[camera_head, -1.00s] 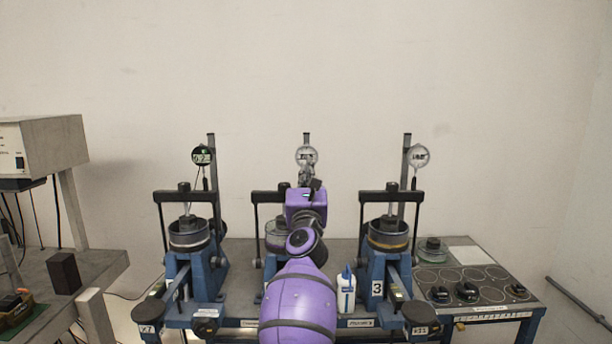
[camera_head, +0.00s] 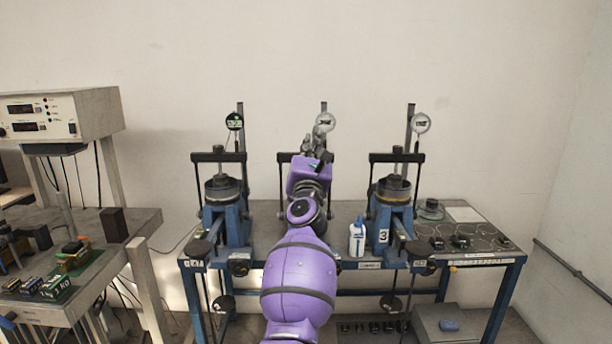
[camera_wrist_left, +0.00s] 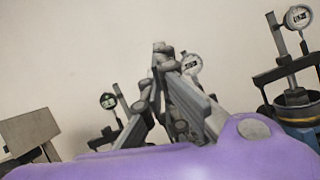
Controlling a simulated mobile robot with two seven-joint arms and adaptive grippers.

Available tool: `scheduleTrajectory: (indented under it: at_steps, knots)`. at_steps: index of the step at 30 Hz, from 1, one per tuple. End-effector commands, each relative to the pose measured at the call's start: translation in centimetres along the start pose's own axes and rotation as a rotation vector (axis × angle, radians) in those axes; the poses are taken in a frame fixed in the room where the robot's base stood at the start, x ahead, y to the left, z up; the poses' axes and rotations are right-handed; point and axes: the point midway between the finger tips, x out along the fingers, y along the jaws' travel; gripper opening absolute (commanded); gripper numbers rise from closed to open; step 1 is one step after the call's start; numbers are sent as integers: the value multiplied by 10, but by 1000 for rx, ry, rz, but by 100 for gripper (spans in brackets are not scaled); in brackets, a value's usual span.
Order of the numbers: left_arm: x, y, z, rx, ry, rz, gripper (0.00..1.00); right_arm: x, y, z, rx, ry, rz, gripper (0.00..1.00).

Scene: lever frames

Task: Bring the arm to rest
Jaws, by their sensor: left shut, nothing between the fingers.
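My left arm, purple, rises through the lower middle of the head view. My left gripper (camera_head: 311,145), grey, points up and away in front of the middle lever frame (camera_head: 284,180) and its dial gauge (camera_head: 325,122). In the wrist view the gripper (camera_wrist_left: 160,52) has its fingers together with nothing between them, against the wall and the gauge. The arm hides most of the middle frame. The left lever frame (camera_head: 226,215) and the right lever frame (camera_head: 390,222), marked 3, stand clear of the arm. My right gripper is not in view.
A blue-legged bench (camera_head: 345,212) carries the frames. A white bottle (camera_head: 357,240) stands right of my arm. Black weights (camera_head: 460,242) lie at the bench's right end. A second bench (camera_head: 140,222) with a control box (camera_head: 60,115) stands left. A gap separates the benches.

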Motion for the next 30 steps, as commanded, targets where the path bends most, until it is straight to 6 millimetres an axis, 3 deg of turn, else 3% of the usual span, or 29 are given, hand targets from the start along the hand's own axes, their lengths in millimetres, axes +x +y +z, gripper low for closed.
scheduleTrajectory:
  at_steps: [1, 3, 5, 8, 14, 17, 24, 30]
  knots:
    - [2, 1, 25, 133, -52, -7, 0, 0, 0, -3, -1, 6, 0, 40]
    - [-1, 3, 42, 329, -104, -14, 0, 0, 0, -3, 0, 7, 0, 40]
    - [-9, 6, 40, 499, -126, -21, 0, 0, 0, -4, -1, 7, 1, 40]
    - [-28, 10, 20, 786, -143, -42, 0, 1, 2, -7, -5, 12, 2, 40]
    - [-88, 16, -55, 1334, -131, -137, 0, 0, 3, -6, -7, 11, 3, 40]
    - [-130, 20, -105, 1597, -117, -222, 0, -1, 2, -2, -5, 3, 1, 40]
    - [-265, 34, -227, 2145, -105, -532, 0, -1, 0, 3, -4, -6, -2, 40]
    - [-399, 50, -302, 2435, -140, -851, 0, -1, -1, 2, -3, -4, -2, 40]
